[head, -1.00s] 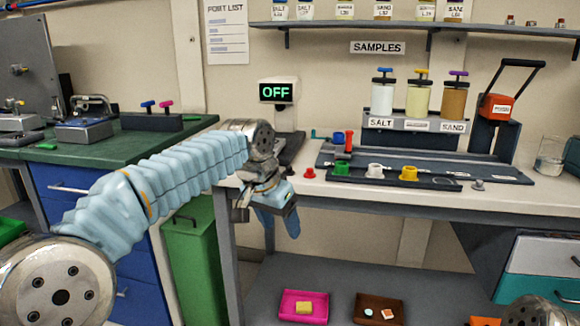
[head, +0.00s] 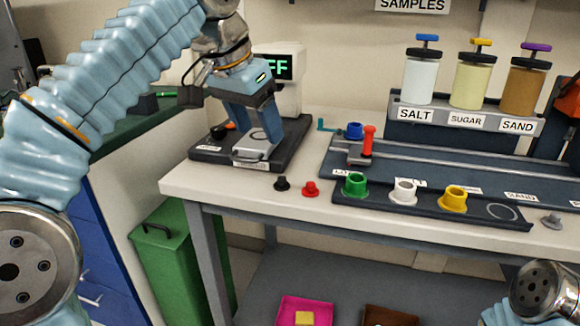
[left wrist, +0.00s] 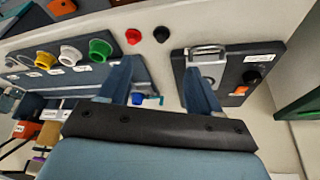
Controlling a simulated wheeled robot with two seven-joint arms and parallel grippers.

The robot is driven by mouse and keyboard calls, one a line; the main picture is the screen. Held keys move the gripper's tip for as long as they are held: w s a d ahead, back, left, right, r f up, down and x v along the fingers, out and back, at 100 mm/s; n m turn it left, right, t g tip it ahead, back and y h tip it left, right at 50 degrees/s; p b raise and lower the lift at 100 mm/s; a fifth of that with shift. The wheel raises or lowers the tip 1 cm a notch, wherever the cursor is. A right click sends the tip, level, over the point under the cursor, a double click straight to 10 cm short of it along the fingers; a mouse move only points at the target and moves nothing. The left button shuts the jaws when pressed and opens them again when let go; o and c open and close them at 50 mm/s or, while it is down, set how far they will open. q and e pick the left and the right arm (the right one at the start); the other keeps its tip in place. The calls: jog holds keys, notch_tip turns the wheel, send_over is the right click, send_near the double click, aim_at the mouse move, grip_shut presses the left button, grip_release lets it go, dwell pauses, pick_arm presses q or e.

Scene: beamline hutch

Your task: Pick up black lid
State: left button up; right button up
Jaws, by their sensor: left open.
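The black lid (head: 282,183) is a small knobbed piece on the white bench top near its front edge, just left of a red lid (head: 311,189). In the left wrist view the black lid (left wrist: 161,34) lies beyond the fingertips, between their lines, with the red lid (left wrist: 133,36) beside it. My left gripper (head: 256,138) is open and empty, pointing down in front of the balance-like device, behind and left of the black lid. Its two blue fingers (left wrist: 160,75) show spread in the left wrist view. My right gripper is out of view.
A dark tray (head: 470,217) with green, white and yellow pieces stands to the right. The dark device (head: 206,154) with a metal plate is close to my left gripper. A blue piece (head: 354,130) and a red-handled slider (head: 368,142) stand behind. The bench front left is clear.

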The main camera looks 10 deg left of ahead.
aim_at(282, 177)
pick_arm(q)
jog(key=x, duration=0.9)
jog(key=w+x, duration=0.1)
jog(key=x, duration=0.4)
jog(key=shift+r, duration=0.2)
jog(key=shift+s, duration=0.1)
jog(key=shift+c, duration=0.2)
jog(key=c, duration=1)
jog(key=shift+c, duration=0.2)
jog(key=shift+r, duration=0.1)
